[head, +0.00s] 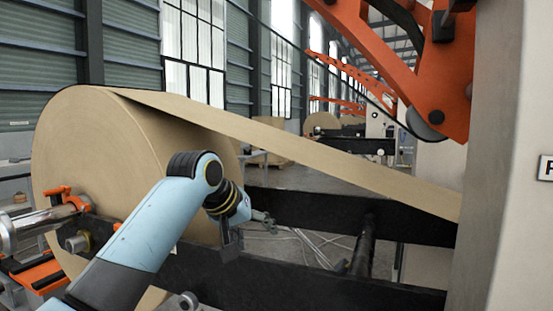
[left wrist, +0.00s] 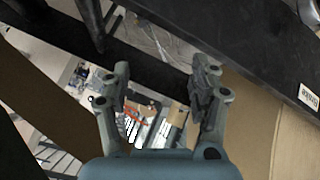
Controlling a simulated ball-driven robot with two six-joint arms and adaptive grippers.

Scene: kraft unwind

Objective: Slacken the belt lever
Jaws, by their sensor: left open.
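My left gripper (head: 264,218) reaches over the black beams in the head view, just right of the big paper roll. In the left wrist view my left gripper (left wrist: 160,82) has its two grey fingers spread, with nothing between them. I cannot pick out the belt lever for certain in either view. A short dark upright piece (head: 230,245) stands on the near beam just below my left wrist; I cannot tell what it is. My right gripper is not in view.
The kraft roll (head: 90,150) fills the left, with its paper web (head: 300,150) sloping down to the right. Black beams (head: 310,212) run below the web. An orange arm (head: 440,85) hangs at upper right. A pale machine column (head: 495,200) stands on the right.

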